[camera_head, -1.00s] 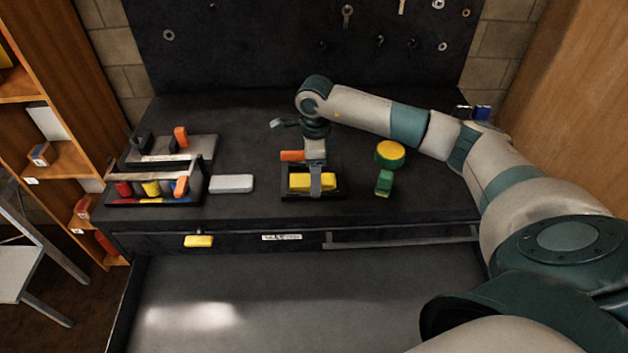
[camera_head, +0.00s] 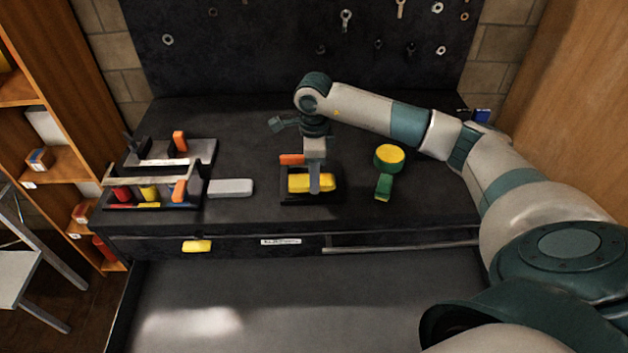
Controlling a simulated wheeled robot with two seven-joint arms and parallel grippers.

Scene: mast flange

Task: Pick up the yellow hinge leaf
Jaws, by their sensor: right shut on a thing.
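The yellow hinge leaf (camera_head: 299,183) is a chunky yellow block in a small dark holder (camera_head: 285,199) near the front of the black bench. My right gripper (camera_head: 314,187) points down from above, shut on the leaf. One grey finger crosses the leaf's near side and hides part of its middle; the far finger is hidden. The leaf still appears to be at the holder, and I cannot tell whether it is lifted. My left gripper is not in view.
An orange block (camera_head: 291,159) lies just behind the holder. A yellow-topped round piece (camera_head: 389,154) and a green piece (camera_head: 383,187) are to the right. A pale block (camera_head: 230,187) and a rack of coloured parts (camera_head: 193,204) are left. Bare bench lies between.

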